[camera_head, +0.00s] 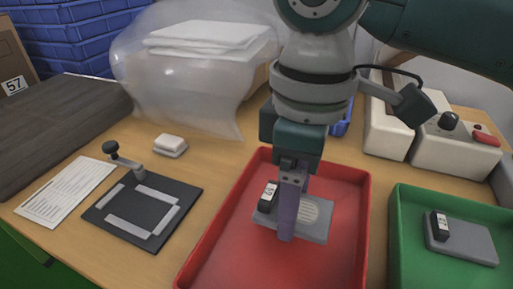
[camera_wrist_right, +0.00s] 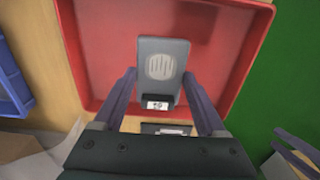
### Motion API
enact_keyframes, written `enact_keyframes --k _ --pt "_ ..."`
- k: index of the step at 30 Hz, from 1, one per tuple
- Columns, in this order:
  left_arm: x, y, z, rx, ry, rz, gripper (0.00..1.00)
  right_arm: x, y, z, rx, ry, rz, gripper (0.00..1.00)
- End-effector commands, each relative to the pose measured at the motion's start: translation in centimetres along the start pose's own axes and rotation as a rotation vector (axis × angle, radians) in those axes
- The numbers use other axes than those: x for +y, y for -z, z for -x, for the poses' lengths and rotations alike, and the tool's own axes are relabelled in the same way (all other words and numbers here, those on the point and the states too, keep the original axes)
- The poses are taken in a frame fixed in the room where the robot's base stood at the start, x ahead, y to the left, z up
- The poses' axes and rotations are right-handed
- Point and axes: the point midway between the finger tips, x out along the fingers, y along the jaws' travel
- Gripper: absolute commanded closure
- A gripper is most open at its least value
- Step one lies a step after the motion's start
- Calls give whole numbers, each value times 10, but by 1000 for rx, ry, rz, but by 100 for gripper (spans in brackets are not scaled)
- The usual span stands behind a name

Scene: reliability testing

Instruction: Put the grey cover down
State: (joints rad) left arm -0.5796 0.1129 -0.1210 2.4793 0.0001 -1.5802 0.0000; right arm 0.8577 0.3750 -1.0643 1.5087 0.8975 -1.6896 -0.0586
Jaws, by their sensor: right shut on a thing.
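The grey cover (camera_head: 318,222) is a flat plate with a round pale grille and a black labelled block at one end. It is over the floor of the red tray (camera_head: 365,200). My right gripper (camera_head: 287,225) reaches down onto it. In the right wrist view the two fingers (camera_wrist_right: 160,85) close on both long sides of the cover (camera_wrist_right: 160,62). A shadow lies on the tray floor apart from it; I cannot tell how high it is. My left gripper (camera_wrist_right: 285,142) shows only at the lower right edge of the wrist view, its two fingers apart.
A green tray (camera_head: 399,225) at the right holds a similar grey cover (camera_head: 465,240). At the left are a black fixture plate (camera_head: 100,210) with a clamp and a paper sheet (camera_head: 65,190). A small white block (camera_head: 170,145) and beige devices (camera_head: 388,125) stand behind.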

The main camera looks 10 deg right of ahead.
Motion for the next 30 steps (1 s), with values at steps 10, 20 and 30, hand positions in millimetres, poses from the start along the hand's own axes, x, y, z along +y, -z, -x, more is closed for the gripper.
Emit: enact_keyframes --k 10,20,30 --pt "-2 -4 -13 -1 6 -6 50 0 0 -42 0 0 1 81" --pt "-3 -5 -12 -1 9 -9 50 0 0 -45 0 0 0 81" --pt "-3 -4 -12 -1 9 -9 50 0 0 -44 0 0 1 0"
